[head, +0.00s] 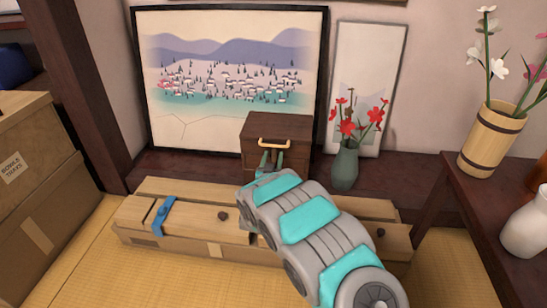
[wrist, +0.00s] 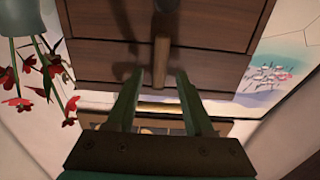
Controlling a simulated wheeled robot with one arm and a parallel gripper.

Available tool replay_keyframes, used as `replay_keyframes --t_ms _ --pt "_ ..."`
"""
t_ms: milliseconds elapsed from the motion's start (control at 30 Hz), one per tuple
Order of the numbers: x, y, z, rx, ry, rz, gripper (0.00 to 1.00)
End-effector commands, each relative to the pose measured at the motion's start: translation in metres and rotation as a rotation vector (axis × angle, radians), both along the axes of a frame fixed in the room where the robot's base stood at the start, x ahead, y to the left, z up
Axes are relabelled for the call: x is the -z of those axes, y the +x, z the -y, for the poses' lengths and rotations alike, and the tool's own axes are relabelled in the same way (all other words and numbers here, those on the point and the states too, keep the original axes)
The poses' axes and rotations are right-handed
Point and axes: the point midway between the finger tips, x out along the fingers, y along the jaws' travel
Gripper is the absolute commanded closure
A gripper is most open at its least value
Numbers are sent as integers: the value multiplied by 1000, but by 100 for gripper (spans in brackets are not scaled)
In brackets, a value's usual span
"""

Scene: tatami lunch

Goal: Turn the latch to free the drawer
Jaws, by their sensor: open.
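A small dark brown wooden cabinet (head: 286,128) stands on the dark ledge against the wall; its front (wrist: 215,65) fills the upper part of the wrist view. A lighter upright wooden bar, seemingly the latch (wrist: 161,64), lies across the seam on the front. A gold-orange handle (head: 274,142) is at the cabinet's upper front edge. My gripper (head: 272,161) is open, its green fingers pointing at the cabinet front. In the wrist view, the fingers (wrist: 160,82) are on either side of the bar's lower end in the picture. I cannot tell whether they touch it.
A grey-green vase (head: 345,166) with red flowers stands just right of the cabinet. A long wooden box (head: 187,222) with a blue clasp lies in front, under my arm. A dark side table (head: 465,190) is at right, and stacked cartons (head: 35,185) are at left.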

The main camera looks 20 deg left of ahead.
Motion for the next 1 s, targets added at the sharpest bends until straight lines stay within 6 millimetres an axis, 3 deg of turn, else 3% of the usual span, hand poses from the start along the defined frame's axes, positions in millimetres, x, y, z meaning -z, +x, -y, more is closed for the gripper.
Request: replay_keyframes --t_ms 433,867,1000 --pt "0 9 -1 0 -1 0 49" --pt "0 9 -1 0 0 1 97" --pt "0 8 -1 0 0 0 100"
